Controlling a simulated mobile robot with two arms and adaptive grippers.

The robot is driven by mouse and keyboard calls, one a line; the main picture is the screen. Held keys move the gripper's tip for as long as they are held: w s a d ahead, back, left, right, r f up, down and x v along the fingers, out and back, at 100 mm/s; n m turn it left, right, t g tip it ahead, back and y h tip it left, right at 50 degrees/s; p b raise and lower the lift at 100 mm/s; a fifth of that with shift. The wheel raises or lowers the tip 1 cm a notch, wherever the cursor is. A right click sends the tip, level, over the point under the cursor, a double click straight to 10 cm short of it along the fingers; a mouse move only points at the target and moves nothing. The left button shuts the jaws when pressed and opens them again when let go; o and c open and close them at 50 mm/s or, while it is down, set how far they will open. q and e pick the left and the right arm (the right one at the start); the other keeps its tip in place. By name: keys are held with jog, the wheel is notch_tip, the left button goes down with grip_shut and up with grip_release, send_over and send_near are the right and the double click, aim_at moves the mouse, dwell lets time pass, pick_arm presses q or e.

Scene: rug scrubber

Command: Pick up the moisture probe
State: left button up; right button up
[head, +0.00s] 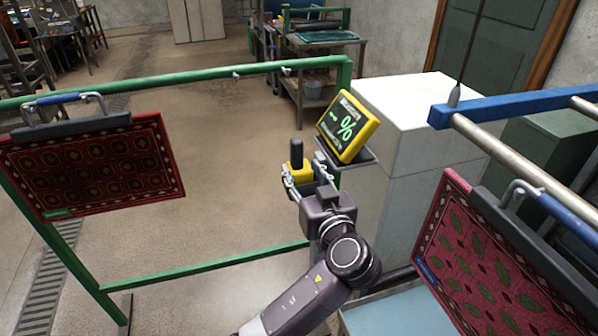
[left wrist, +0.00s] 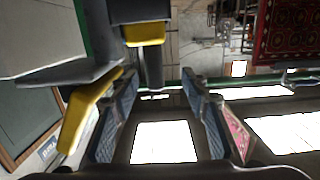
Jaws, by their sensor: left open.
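The moisture probe (head: 297,153) has a black upright grip and a yellow body. It stands beside the yellow meter (head: 348,128) with a green "%" on its screen. My left gripper (head: 306,176) is open, with its fingers on either side of the probe's yellow part in the head view. In the left wrist view the probe's yellow part (left wrist: 145,35) shows beyond the fingertips, and a dark rod lies in line with the gap of my left gripper (left wrist: 160,82). I cannot tell whether the fingers touch it. My right gripper is out of view.
A grey holder plate (head: 366,160) sits under the meter, against a white cabinet (head: 408,125). A green rail frame (head: 200,75) carries a red patterned rug (head: 90,165) at left. Another rug (head: 475,255) hangs at right under a blue rail. A blue-grey tray (head: 385,315) lies below.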

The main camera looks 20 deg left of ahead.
aim_at(299, 149)
pick_arm(q)
jog(key=w+r, duration=0.2)
jog(key=shift+w+r+t+p, duration=0.15)
jog(key=shift+r+t+p, duration=0.2)
jog(key=shift+r+t, duration=0.05)
jog(key=x, duration=0.1)
jog(key=p+x, duration=0.1)
jog(key=x, duration=0.1)
jog(key=p+x, duration=0.1)
jog(key=x, duration=0.1)
jog(key=shift+w+a+f, duration=0.1)
jog(key=shift+a+f, duration=0.15)
jog(key=shift+a, duration=0.05)
jog(key=shift+w+a+f, duration=0.1)
jog(key=shift+w+a, duration=0.1)
jog(key=shift+w, duration=0.05)
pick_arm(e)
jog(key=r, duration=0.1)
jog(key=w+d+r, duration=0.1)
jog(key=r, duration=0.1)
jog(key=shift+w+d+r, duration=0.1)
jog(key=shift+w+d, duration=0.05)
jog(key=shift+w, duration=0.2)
pick_arm(q)
jog(key=c, duration=0.8)
grip_shut()
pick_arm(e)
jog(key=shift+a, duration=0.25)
